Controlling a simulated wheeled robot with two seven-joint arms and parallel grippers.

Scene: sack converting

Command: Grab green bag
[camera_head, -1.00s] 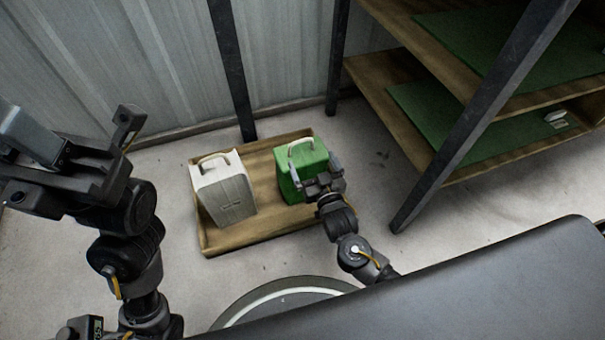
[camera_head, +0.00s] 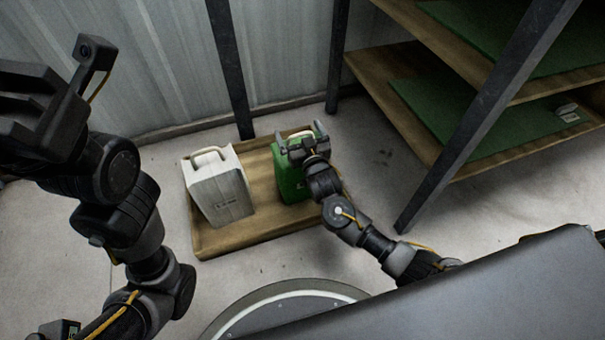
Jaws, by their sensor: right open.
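The green bag (camera_head: 289,181) stands upright in the wooden tray (camera_head: 236,243) on the floor, on the right side of a white bag. My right gripper (camera_head: 299,142) is open at the top of the green bag, by its pale handle. The gripper and wrist hide most of the handle and the bag's right side. I cannot tell whether the fingers touch the handle. My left gripper (camera_head: 30,110) is at the upper left, raised and far from the bags. It is cut by the picture edge and its fingers do not show clearly.
A white bag (camera_head: 219,192) with a handle stands in the left half of the tray. A shelf (camera_head: 440,125) with green mats and dark posts stands at the right. A corrugated wall is behind. Bare floor lies right of the tray.

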